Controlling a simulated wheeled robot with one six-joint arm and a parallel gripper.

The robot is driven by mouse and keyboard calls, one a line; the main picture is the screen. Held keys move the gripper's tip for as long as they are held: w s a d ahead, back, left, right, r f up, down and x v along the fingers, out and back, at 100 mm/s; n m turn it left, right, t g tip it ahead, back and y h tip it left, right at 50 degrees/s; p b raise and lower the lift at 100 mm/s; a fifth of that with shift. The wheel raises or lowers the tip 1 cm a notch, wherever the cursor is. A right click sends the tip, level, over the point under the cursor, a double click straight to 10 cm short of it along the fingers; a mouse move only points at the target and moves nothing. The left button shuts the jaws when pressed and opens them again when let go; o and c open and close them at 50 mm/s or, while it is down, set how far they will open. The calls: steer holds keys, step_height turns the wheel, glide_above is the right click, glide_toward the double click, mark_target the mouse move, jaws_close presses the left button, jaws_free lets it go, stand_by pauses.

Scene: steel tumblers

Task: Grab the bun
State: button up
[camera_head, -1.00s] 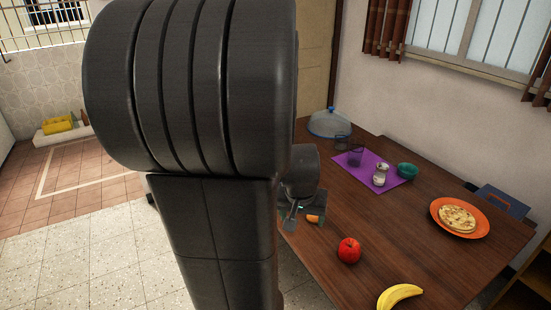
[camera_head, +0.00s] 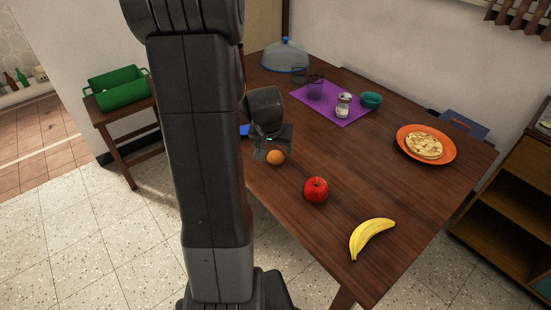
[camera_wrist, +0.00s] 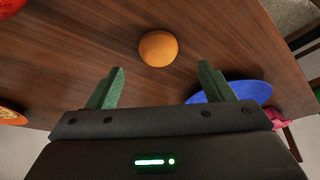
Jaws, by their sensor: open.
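The bun (camera_head: 275,157), small, round and orange-brown, sits on the wooden table near its left edge. In the wrist view the bun (camera_wrist: 158,48) lies just beyond the fingertips, roughly centred between them, and is not held. My gripper (camera_head: 273,149) is right beside the bun, low over the table. In the wrist view my gripper (camera_wrist: 161,72) has its two green fingers spread wide with nothing between them.
A blue plate (camera_wrist: 238,91) lies close by my right finger in the wrist view. A red apple (camera_head: 316,190) and a banana (camera_head: 371,239) are nearer the front. A purple mat (camera_head: 330,104) with cups and an orange plate (camera_head: 451,155) stand farther off.

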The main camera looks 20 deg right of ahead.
mark_target(275, 155)
steer(key=shift+x, duration=2.85)
steer(key=shift+s, duration=0.1)
steer(key=c, duration=1.1)
